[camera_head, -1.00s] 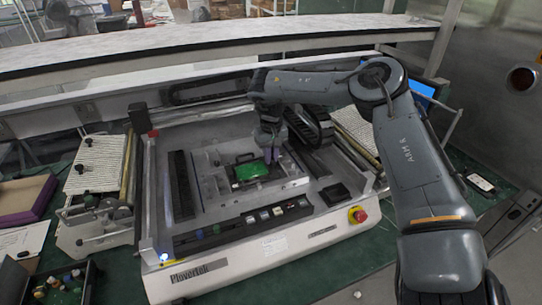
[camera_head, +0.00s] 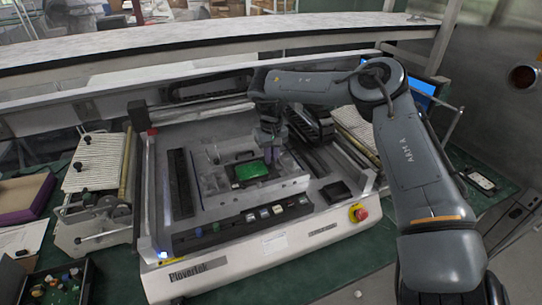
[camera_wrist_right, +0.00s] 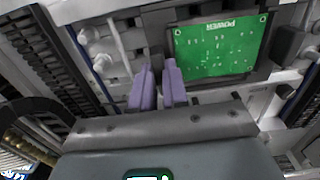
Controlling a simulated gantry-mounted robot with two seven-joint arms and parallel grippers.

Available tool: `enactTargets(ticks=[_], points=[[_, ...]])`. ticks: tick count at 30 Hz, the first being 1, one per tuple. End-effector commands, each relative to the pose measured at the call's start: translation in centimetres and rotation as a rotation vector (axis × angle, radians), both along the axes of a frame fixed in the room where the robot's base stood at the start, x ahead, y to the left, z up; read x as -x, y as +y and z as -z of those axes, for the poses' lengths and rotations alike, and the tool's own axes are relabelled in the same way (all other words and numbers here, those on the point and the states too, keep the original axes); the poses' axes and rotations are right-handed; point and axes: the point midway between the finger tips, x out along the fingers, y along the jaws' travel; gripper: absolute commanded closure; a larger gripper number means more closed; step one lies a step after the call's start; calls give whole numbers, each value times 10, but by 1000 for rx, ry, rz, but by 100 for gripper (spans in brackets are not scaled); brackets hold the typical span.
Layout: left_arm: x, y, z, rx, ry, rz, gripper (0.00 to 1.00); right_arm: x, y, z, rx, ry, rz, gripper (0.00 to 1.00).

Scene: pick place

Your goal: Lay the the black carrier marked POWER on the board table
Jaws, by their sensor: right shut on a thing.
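The black carrier (camera_head: 246,162) holds a green circuit board and sits over the grey board table (camera_head: 290,187) in the middle of the machine. In the right wrist view the carrier (camera_wrist_right: 150,22) shows dark beside and around the green board (camera_wrist_right: 218,47), with POWER printed upside down at its top edge. My right gripper (camera_head: 271,146) reaches down at the carrier's back right in the head view. Its purple fingers (camera_wrist_right: 158,72) are shut on the carrier; the exact grip point is hard to see. I cannot tell whether the carrier touches the table. My left gripper is not in view.
A control strip (camera_head: 245,220) runs along the machine's front, with a red emergency button (camera_head: 358,213) at its right end. Dark rails (camera_head: 180,183) flank the table. A purple tray (camera_head: 25,198) and a box of small parts (camera_head: 60,285) are at left.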

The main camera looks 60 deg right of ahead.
Motion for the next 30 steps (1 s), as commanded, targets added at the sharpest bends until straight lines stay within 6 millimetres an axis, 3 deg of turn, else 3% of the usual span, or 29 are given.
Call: enactTargets(ticks=[7, 8, 13, 19, 23, 30], points=[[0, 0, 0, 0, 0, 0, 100, 0, 0, 0, 0, 0, 0, 100], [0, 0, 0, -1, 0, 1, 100, 0, 0, 0, 0, 0, 0, 83], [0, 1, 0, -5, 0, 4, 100, 0, 0, 0, 0, 0, 0, 57], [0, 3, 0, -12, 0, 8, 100, 0, 0, 0, 0, 0, 0, 56], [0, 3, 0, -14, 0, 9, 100, 0, 0, 0, 0, 0, 0, 74], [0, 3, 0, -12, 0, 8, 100, 0, 0, 0, 0, 0, 0, 75]])
